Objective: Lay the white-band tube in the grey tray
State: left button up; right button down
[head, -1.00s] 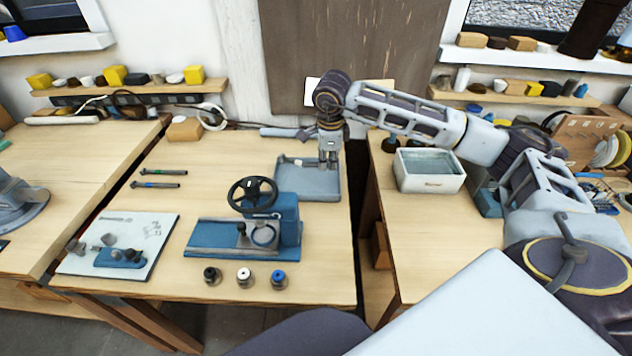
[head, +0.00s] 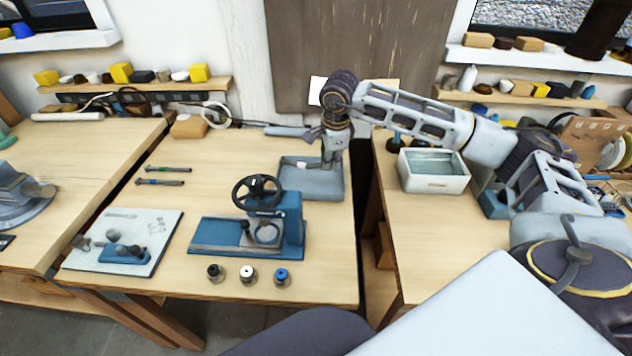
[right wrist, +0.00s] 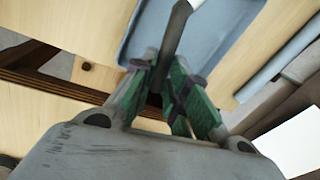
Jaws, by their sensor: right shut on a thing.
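My right gripper (head: 331,166) is over the right part of the grey tray (head: 322,190), at the back of the middle table. It is shut on a slim dark grey tube (right wrist: 173,38), whose lighter end points up in the right wrist view. In the head view a small white patch (head: 301,165) shows left of the fingers, which I take as the tube's white band. I cannot tell whether the tube touches the tray floor. The tray also shows in the right wrist view (right wrist: 215,40). My left gripper is not in view.
Two slim tubes, one with a green mark (head: 168,169) and one with a blue mark (head: 160,182), lie left of the tray. A blue press with a black wheel (head: 258,190) stands in front. A white bin (head: 433,184) is on the right table.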

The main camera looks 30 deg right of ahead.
send_over(329, 190)
jog(key=f, duration=0.5)
jog(key=shift+s+a, duration=0.1)
jog(key=shift+s, duration=0.15)
jog(key=shift+f, duration=0.75)
notch_tip(329, 190, down, 2)
jog(key=shift+f+p, duration=0.25)
jog(key=shift+p, duration=0.15)
jog(key=shift+f, duration=0.5)
jog(key=c, duration=1.7)
grip_release()
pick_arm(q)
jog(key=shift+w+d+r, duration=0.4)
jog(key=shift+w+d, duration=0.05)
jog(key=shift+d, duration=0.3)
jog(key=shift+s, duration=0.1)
